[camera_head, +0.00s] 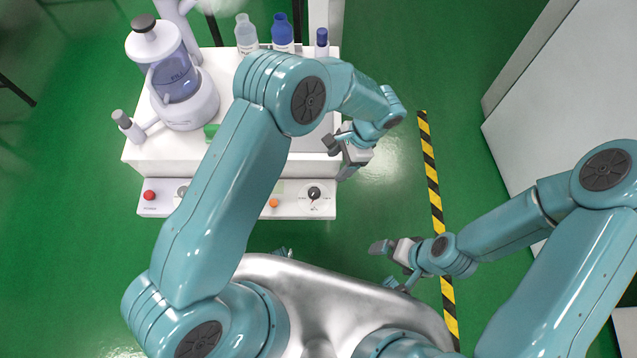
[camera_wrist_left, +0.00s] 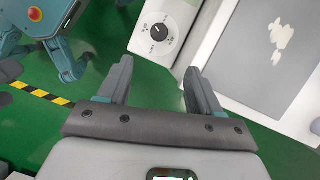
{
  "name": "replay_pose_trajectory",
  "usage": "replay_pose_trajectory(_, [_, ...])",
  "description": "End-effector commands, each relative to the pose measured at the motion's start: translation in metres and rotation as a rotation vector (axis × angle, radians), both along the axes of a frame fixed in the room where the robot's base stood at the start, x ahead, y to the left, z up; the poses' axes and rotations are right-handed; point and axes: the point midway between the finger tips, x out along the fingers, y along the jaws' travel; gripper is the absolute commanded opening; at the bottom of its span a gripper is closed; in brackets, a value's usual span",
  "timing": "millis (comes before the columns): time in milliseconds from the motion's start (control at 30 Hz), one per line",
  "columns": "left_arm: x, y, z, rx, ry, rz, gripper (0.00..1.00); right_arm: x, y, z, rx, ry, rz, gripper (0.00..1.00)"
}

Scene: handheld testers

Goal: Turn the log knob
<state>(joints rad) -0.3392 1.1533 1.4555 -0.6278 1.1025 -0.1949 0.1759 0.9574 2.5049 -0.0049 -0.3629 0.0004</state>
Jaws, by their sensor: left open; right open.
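The log knob appears to be the black round knob (camera_head: 314,193) at the right end of the white front panel, with small printed labels around it. It also shows in the left wrist view (camera_wrist_left: 161,33), beyond the fingertips. My left gripper (camera_head: 341,160) is open and empty, above and a little to the right of the knob, and apart from it. Its two fingers (camera_wrist_left: 160,80) are spread in the left wrist view. My right gripper (camera_head: 385,262) is open and empty over the floor, to the lower right of the panel. The labels are too small to read.
The white panel (camera_head: 240,206) also carries a red button (camera_head: 149,195) and an orange button (camera_head: 273,203). A glass vessel (camera_head: 175,77) and several bottles stand on the white bench (camera_head: 160,150) behind. My left arm hides the panel's middle. Green floor lies free to the right.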

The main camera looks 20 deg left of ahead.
Motion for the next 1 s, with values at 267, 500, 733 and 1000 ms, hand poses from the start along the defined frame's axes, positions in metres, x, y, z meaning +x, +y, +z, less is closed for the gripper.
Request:
replay_pose_trajectory(267, [-0.014,0.021,-0.061,0.000,0.008,0.003,0.64,0.000,0.000,-0.009,0.000,0.000,0.000,1.00])
replay_pose_trajectory(500, [-0.023,0.038,-0.111,-0.001,0.006,0.002,0.64,0.000,0.000,-0.015,0.000,0.000,0.000,1.00])
replay_pose_trajectory(733, [-0.026,0.047,-0.137,-0.002,0.003,0.000,0.64,0.000,0.000,-0.018,0.000,0.000,0.000,1.00])
replay_pose_trajectory(1000, [-0.027,0.049,-0.142,-0.002,0.001,0.000,0.64,0.000,0.000,-0.018,0.000,0.000,0.000,1.00])
